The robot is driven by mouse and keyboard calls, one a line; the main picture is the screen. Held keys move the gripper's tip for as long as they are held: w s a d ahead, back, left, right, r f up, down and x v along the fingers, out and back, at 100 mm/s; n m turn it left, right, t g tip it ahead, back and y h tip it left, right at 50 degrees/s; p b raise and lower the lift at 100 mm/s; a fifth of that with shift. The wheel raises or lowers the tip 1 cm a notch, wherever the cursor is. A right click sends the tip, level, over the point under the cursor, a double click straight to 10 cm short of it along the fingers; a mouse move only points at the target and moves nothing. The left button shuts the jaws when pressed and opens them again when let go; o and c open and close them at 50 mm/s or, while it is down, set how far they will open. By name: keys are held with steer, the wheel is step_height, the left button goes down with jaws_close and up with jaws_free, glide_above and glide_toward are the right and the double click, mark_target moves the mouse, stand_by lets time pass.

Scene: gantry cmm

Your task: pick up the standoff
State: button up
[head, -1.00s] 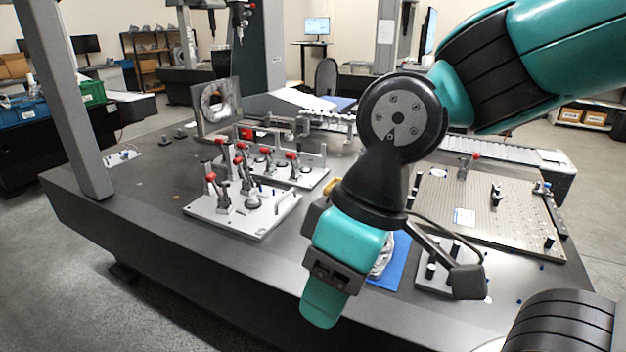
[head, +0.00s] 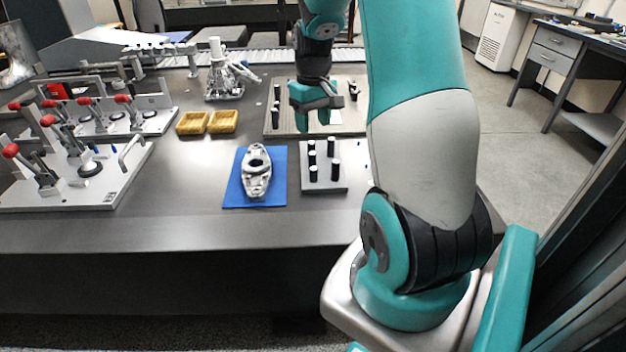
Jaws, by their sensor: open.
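Several black cylindrical posts that look like standoffs stand upright on a small light-grey plate (head: 341,186) right of centre; one of these standoffs (head: 334,167) is at its right. More dark posts stand on the larger perforated plate (head: 285,127) behind, one of them (head: 276,93) near its left edge. I cannot tell which one the task means. My gripper (head: 312,120) points down over the front part of the perforated plate, behind the small plate. It is open, and I see nothing held in it. It hides part of the perforated plate.
A silver casting (head: 257,185) lies on a blue mat (head: 240,195) left of the small plate. Toggle-clamp fixtures (head: 75,185) fill the left. The dark table (head: 190,200) is bare left of the mat.

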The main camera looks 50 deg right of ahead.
mark_target(314, 168)
step_height(314, 168, down, 10)
steer(key=shift+a+r+b, duration=0.15)
steer(key=shift+r+b, duration=0.05)
steer(key=shift+b, duration=0.2)
steer(key=shift+s+f, duration=0.2)
steer(key=shift+f, duration=2.5)
jaws_close()
